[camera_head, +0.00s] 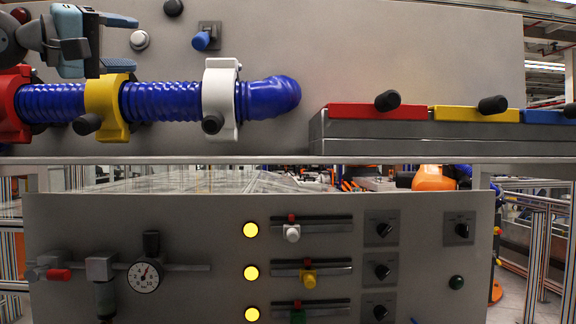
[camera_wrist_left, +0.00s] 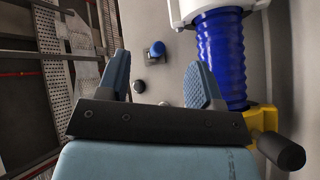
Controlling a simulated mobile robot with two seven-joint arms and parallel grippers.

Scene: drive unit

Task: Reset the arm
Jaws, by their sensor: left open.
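My left gripper (camera_head: 128,43) is at the upper left of the head view, in front of the grey upper panel. Its two blue fingers point right and are spread apart with nothing between them. In the left wrist view the gripper (camera_wrist_left: 158,72) is also open and empty. A blue toggle switch (camera_head: 201,41) stands out from the panel, right of the fingers and apart from them; it shows beyond the fingers in the left wrist view (camera_wrist_left: 157,49). My right gripper is not in view.
A blue corrugated hose (camera_head: 160,101) runs below the gripper, held by red (camera_head: 12,105), yellow (camera_head: 106,118) and white (camera_head: 220,110) clamps. Coloured lids (camera_head: 375,111) with black knobs lie at right. A lower panel (camera_head: 200,220) carries a gauge (camera_head: 144,277), yellow lamps, sliders and dials.

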